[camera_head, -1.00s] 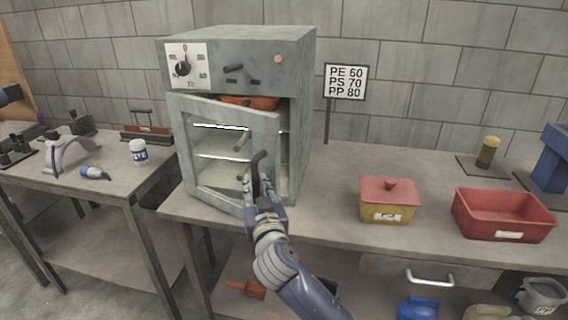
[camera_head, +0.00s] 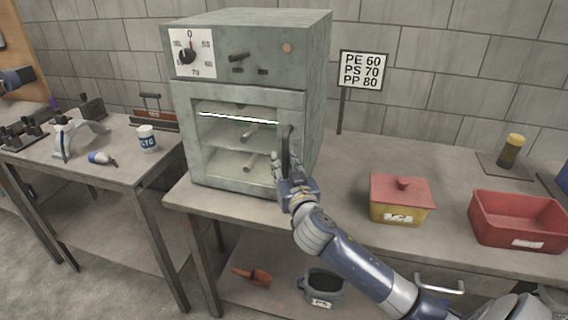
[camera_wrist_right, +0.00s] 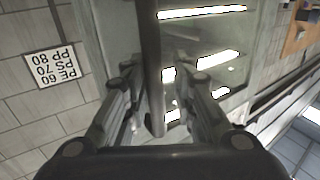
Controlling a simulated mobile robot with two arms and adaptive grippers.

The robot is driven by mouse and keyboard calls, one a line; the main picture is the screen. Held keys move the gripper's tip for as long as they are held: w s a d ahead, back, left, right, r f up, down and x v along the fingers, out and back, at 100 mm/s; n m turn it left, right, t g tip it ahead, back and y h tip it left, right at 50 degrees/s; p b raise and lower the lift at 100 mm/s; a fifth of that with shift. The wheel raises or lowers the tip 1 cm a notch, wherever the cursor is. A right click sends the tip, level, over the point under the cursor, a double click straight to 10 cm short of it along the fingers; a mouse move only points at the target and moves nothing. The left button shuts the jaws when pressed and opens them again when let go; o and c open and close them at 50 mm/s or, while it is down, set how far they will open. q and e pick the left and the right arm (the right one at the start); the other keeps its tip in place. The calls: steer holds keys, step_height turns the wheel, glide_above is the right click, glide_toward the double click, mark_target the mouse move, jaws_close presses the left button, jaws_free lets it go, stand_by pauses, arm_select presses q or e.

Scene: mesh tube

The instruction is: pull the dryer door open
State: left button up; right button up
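The dryer (camera_head: 265,50) is a grey-green cabinet on the bench, with a dial and small levers on its upper panel. Its windowed door (camera_head: 195,140) looks closed or nearly closed against the body; shelves show through the glass. The dark vertical door handle (camera_head: 288,150) is on the door's right side. My right gripper (camera_head: 283,163) is at the handle. In the right wrist view, the handle bar (camera_wrist_right: 152,60) stands between the two fingers (camera_wrist_right: 158,85), which look spread with some room beside the bar. Only a piece of my left arm shows at the left edge of the head view.
A yellow box with a red lid (camera_head: 402,198) and a red bin (camera_head: 520,220) stand on the bench to the right. A sign (camera_head: 362,70) stands beside the dryer. A white jar (camera_head: 146,138) is on the left table. Bench space in front of the sign is clear.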

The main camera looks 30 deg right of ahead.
steer(key=shift+s+a, duration=0.1)
steer(key=shift+s, duration=0.05)
steer(key=v, duration=1.2)
steer(key=shift+b, duration=0.3)
stand_by(0.4)
steer(key=shift+s, duration=0.1)
stand_by(0.7)
